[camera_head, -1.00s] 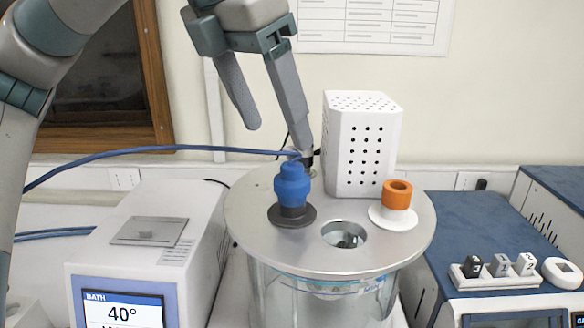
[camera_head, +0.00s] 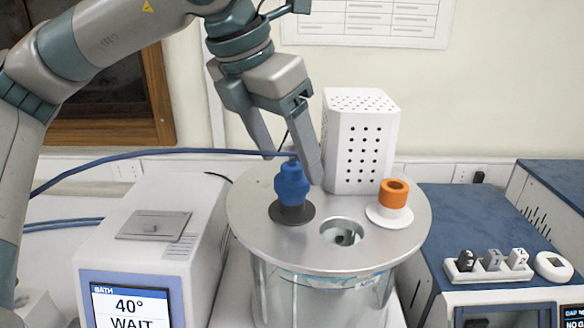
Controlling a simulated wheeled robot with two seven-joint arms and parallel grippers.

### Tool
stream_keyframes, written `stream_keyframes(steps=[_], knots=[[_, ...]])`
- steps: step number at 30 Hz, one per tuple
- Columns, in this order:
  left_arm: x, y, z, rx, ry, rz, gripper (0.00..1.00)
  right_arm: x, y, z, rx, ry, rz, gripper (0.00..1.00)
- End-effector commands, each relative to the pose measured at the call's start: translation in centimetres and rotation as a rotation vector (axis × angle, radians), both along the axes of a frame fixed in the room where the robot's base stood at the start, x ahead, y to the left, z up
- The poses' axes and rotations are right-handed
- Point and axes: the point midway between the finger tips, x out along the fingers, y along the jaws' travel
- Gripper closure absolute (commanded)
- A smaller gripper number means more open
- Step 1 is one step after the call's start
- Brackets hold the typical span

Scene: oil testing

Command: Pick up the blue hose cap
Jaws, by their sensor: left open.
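The blue hose cap (camera_head: 292,184) stands upright on a dark round base on the metal lid (camera_head: 262,241) of the glass bath. A blue hose (camera_head: 150,153) runs from its top to the left. My left gripper (camera_head: 291,168) is open, its fingers pointing down around or just behind the top of the cap. One fingertip is near the cap's upper left, the other to its right. I cannot tell whether they touch it. My right gripper is not in view.
An orange cap (camera_head: 395,193) on a white base sits on the lid's right. An open hole (camera_head: 341,233) is at the front. A white perforated box (camera_head: 358,145) stands close behind the right finger. A bath controller (camera_head: 150,250) is at left.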

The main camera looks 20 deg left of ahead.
Motion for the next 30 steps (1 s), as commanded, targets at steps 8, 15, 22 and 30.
stream_keyframes(steps=[8, 15, 22, 30], knots=[[0.9, -0.5, -2.4, 0.0, 0.001, 0.0, 0.32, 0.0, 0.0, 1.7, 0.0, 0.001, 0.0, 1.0], [1.0, -0.5, -2.7, -0.002, 0.0, -0.001, 0.32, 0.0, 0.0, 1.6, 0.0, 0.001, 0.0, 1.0], [1.0, -0.5, -2.6, -0.002, 0.001, -0.001, 0.32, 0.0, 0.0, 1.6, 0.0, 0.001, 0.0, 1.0], [1.0, -0.5, -2.6, -0.001, 0.0, 0.0, 0.75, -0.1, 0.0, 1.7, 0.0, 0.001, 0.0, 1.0]])
